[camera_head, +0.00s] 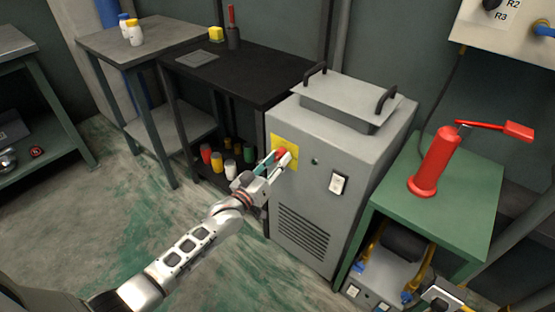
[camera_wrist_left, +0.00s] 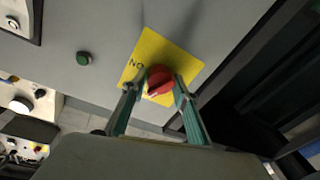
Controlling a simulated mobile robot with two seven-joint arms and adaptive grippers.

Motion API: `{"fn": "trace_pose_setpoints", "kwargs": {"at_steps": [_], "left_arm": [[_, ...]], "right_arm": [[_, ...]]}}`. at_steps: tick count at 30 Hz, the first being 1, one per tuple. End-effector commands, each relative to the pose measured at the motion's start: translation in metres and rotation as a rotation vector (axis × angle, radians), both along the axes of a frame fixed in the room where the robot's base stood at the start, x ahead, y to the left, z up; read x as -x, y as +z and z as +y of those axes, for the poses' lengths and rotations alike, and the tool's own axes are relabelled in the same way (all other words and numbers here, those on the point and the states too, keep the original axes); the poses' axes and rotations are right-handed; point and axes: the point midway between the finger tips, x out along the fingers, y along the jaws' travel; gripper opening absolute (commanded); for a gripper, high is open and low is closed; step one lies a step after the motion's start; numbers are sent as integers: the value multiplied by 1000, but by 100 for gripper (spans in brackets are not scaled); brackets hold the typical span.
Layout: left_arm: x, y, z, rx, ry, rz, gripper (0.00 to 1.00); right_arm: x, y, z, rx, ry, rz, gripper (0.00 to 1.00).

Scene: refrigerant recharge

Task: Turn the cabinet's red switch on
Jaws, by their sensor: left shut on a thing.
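The grey cabinet (camera_head: 312,175) stands in the middle of the head view, with a yellow plate (camera_head: 278,141) on its front. In the left wrist view the yellow plate (camera_wrist_left: 150,54) carries a round red switch (camera_wrist_left: 159,80) and letters at its left edge. My left gripper (camera_head: 279,160) is at the plate; its two fingers (camera_wrist_left: 157,92) sit on both sides of the red switch, shut on it. In the head view the fingers mostly hide the switch. My right gripper is not in view.
A green table (camera_head: 470,205) with a red cylinder (camera_head: 435,163) stands to the right. A black table (camera_head: 250,75) stands behind left, with bottles on its lower shelf. Floor at left is clear.

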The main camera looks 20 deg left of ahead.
Motion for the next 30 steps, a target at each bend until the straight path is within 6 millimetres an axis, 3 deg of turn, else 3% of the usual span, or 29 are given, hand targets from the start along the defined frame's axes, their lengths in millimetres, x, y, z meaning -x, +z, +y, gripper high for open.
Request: {"fn": "trace_pose_setpoints", "kwargs": {"at_steps": [30], "left_arm": [[-1, -4, 3, -870, -2, -314, 8]], "right_arm": [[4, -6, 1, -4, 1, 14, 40]]}}
